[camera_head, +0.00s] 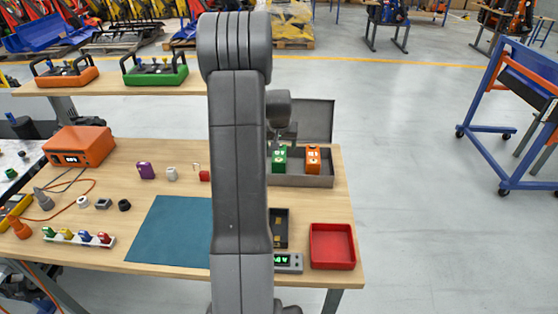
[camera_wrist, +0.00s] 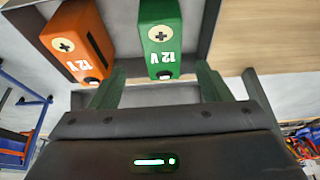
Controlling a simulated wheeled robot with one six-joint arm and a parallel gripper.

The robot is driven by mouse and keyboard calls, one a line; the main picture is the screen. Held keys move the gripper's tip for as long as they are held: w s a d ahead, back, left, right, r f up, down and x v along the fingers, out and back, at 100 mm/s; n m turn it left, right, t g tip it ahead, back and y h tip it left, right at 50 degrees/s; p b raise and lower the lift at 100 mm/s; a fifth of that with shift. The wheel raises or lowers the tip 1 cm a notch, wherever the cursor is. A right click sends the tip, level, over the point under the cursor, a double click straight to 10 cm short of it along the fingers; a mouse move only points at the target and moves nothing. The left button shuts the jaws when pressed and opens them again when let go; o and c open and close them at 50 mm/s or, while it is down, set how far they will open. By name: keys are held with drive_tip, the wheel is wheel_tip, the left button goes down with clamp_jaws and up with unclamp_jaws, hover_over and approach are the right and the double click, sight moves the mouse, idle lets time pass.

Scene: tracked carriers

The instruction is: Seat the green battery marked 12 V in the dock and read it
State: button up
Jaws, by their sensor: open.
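The green battery (camera_head: 279,162), beside an orange battery (camera_head: 313,158), stands in an open grey metal case (camera_head: 325,181) on the table. In the wrist view the green battery (camera_wrist: 160,15) shows "12 V" and a plus mark; the orange battery (camera_wrist: 72,30) is also marked 12 V. My gripper (camera_wrist: 158,84) is open and empty, its fingers spread to either side of the green battery's near end. In the head view my gripper (camera_head: 278,146) is just above the green battery, partly hidden by my arm. The black dock (camera_head: 281,214) has a lit display (camera_head: 289,262); my arm hides its left part.
A red tray (camera_head: 332,264) lies right of the dock. A teal mat (camera_head: 170,232) lies left. The case's raised lid (camera_head: 312,120) stands behind the batteries. An orange device (camera_head: 80,146) and small items are at the left. A shelf (camera_head: 110,88) holds two carriers.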

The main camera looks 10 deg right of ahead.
sight(279, 153)
drive_tip(key=x, duration=0.3)
drive_tip(key=shift+w+f, duration=0.15)
drive_tip(key=shift+f, duration=0.2)
drive_tip(key=shift+p+x, duration=0.95)
drive_tip(key=shift+x, duration=1.05)
drive_tip(key=shift+w+f, duration=0.35)
drive_tip(key=shift+f, duration=0.2)
drive_tip(key=shift+f+b, duration=0.25)
drive_tip(key=shift+b, duration=0.15)
clamp_jaws()
drive_tip(key=shift+w+r, duration=0.1)
